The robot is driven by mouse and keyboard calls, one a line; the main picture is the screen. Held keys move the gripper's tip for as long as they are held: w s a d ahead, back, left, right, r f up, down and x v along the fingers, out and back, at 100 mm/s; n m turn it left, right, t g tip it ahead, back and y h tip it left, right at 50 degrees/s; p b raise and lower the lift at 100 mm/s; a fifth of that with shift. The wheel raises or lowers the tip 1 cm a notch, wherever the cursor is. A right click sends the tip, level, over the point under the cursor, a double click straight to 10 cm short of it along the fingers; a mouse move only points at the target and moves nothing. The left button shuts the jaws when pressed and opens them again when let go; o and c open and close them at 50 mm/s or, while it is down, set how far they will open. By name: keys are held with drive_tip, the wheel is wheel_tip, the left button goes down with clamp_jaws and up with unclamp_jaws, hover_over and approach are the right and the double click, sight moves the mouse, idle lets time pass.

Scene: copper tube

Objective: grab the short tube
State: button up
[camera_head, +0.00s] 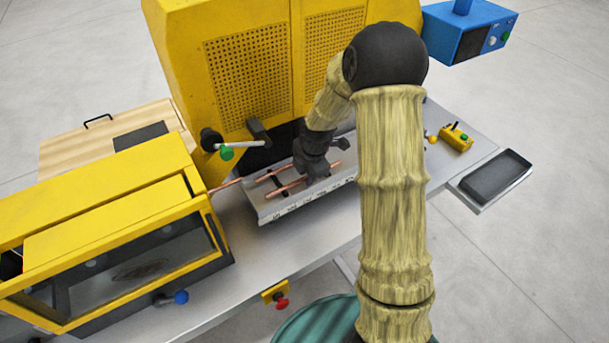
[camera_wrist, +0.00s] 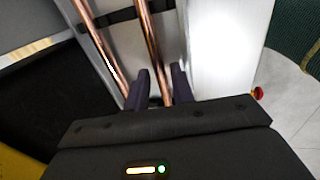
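Two copper tubes lie side by side on the tray (camera_head: 262,213) in the head view. The front tube (camera_head: 284,190) looks like the short one; the rear tube (camera_head: 230,186) reaches further left. My gripper (camera_head: 312,172) is down over the front tube, its fingertips hard to make out there. In the wrist view, my gripper (camera_wrist: 161,80) is open, with the short tube (camera_wrist: 151,45) running between its two dark fingers, closer to the right one. A gap shows at the left finger. The longer tube (camera_wrist: 101,48) passes outside the left finger.
The yellow machine (camera_head: 250,70) stands close behind the tray. A yellow windowed box (camera_head: 110,240) is at the left. The tray's pale wall (camera_wrist: 228,50) is close beside the right finger. A dark bin (camera_head: 496,175) and small yellow control box (camera_head: 456,137) are at the right.

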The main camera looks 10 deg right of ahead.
drive_tip(key=shift+s+a, duration=0.15)
drive_tip(key=shift+f, duration=0.1)
drive_tip(key=shift+c, duration=0.4)
clamp_jaws()
drive_tip(key=w+b+v, duration=0.2)
drive_tip(key=b+v, duration=0.1)
drive_tip(key=v, duration=0.7)
drive_tip(key=shift+a+r, duration=0.2)
drive_tip(key=shift+a, duration=0.15)
drive_tip(key=shift+w, duration=0.15)
